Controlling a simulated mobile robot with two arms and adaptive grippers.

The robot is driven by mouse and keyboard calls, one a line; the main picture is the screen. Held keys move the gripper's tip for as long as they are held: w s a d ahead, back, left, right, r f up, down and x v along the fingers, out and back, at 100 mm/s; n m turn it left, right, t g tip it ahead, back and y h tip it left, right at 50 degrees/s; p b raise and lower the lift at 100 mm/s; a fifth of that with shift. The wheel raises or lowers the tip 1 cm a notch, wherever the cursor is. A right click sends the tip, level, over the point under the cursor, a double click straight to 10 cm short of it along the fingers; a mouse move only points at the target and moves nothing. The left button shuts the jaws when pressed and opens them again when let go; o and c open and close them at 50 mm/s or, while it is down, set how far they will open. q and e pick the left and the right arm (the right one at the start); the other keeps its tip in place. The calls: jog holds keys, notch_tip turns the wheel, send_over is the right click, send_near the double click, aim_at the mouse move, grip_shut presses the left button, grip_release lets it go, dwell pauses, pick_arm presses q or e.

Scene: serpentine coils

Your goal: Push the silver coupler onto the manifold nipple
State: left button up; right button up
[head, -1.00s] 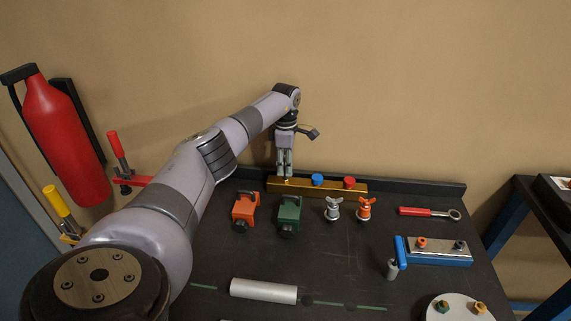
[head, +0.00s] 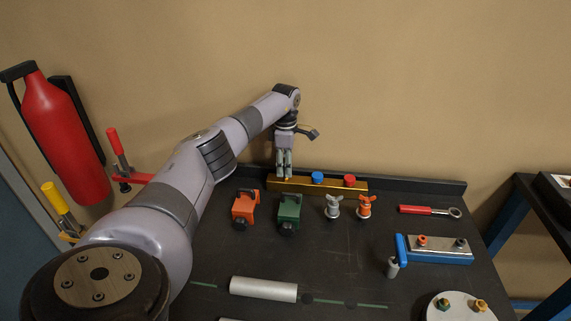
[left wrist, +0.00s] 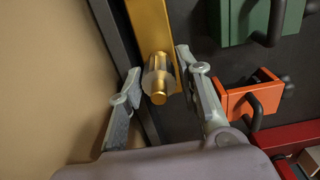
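The gold manifold (head: 335,187) lies along the back of the dark bench, with a blue knob and a red knob on it. My left gripper (head: 284,176) points down at its left end. In the left wrist view a short cylinder with a silver, shiny band and a brass end (left wrist: 158,82) sits at the gold manifold (left wrist: 149,25). I take it for the silver coupler at the nipple; whether it is fully seated I cannot tell. The fingers of my left gripper (left wrist: 160,93) stand apart on either side of it, with a visible gap on the left. My right gripper is not seen.
An orange block (head: 245,207) and a green block (head: 288,212) stand in front of the manifold, close to my gripper. A silver cylinder (head: 263,289) lies near the front. The wall is close behind.

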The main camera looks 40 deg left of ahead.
pick_arm(q)
jog(key=o, duration=0.3)
jog(key=shift+r, duration=0.1)
notch_tip(320, 180, up, 12)
dwell(0.6)
